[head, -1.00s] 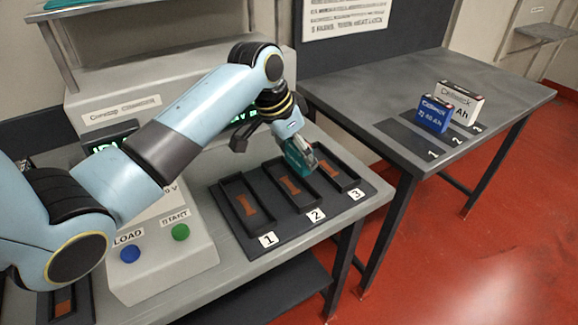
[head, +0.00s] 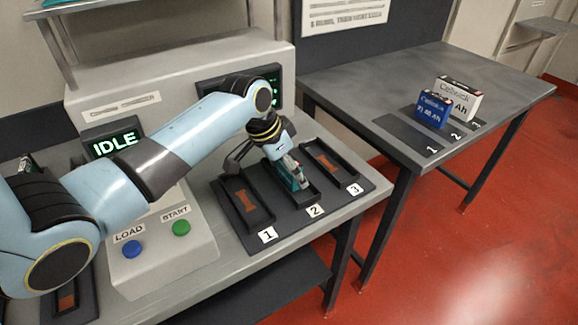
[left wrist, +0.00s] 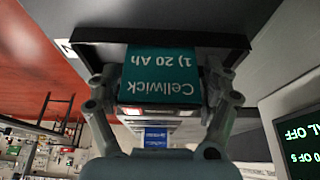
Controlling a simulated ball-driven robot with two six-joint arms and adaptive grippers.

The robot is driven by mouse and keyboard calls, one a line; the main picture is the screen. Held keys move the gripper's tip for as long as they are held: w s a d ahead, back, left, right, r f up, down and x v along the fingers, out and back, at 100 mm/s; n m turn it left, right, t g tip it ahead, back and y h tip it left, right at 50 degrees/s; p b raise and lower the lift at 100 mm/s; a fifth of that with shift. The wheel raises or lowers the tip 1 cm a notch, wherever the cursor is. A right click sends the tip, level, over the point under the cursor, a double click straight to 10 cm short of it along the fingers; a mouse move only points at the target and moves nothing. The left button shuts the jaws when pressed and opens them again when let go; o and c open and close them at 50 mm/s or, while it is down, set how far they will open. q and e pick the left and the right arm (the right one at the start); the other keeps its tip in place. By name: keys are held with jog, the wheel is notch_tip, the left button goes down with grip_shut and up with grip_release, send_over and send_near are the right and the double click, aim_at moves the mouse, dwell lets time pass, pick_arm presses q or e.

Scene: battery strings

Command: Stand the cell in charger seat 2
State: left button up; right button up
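My left gripper (head: 291,174) is shut on a teal cell (head: 298,181) at charger seat 2 (head: 310,201). In the left wrist view the cell (left wrist: 162,75), with upside-down print "Cellwick 1) 20 Ah", sits between both fingers (left wrist: 163,88). Its far end is at the dark tray rim (left wrist: 160,42). The cell looks low in the seat and roughly upright; the fingers hide part of it, and I cannot tell whether it touches the seat floor. My right gripper is not in view.
Seats 1 (head: 245,204) and 3 (head: 331,164) are empty. The charger console (head: 165,255) has a blue button (head: 133,249) and a green button (head: 181,228). A blue cell (head: 432,112) and a white cell (head: 459,99) stand on the right table (head: 375,75).

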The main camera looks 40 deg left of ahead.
pick_arm(q)
jog(key=shift+o, duration=0.9)
jog(key=shift+r, duration=0.2)
jog(key=v, duration=1.2)
jog(key=shift+f, duration=0.15)
